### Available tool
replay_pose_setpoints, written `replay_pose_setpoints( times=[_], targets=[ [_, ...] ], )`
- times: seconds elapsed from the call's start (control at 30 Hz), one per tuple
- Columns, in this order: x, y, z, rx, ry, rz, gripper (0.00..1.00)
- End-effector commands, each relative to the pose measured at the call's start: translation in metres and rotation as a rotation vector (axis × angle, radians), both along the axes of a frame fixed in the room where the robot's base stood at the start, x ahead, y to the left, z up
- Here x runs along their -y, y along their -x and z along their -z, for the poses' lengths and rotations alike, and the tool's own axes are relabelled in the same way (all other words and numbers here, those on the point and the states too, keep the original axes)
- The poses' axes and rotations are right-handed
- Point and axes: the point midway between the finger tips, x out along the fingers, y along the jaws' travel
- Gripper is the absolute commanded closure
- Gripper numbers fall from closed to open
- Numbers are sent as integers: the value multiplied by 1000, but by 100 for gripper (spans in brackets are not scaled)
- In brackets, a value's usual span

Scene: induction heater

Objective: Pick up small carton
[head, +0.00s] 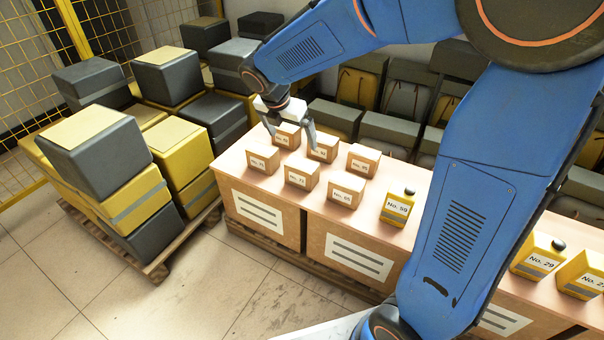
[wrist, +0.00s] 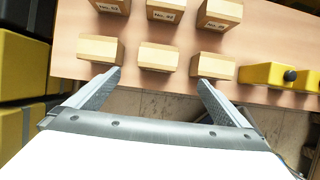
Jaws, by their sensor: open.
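Several small tan cartons with white number labels stand in two rows on a light wooden crate top (head: 235,171). In the head view, one carton (head: 287,135) shows between my gripper's fingers and another (head: 323,146) is beside the right finger. A front carton (head: 346,189) stands clear. My gripper (head: 291,138) is open and empty, pointing down over the back of the group. In the wrist view, my gripper (wrist: 158,76) has its fingers spread, with the middle carton (wrist: 158,57) of the nearer row just beyond the gap. Contact cannot be told.
A yellow jug (head: 398,207) labelled No. 59 stands right of the cartons, with more jugs (head: 538,257) farther right. Stacked grey and yellow boxes (head: 97,150) on a pallet stand at left. Dark bins (head: 385,130) line the back. Floor in front is clear.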

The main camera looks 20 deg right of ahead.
Motion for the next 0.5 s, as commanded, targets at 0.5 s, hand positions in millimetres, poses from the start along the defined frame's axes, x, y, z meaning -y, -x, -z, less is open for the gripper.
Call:
replay_pose_setpoints(
  times=[0.5],
  targets=[
    [25, -23, 83, -3, 1, 3, 0]
  ],
)
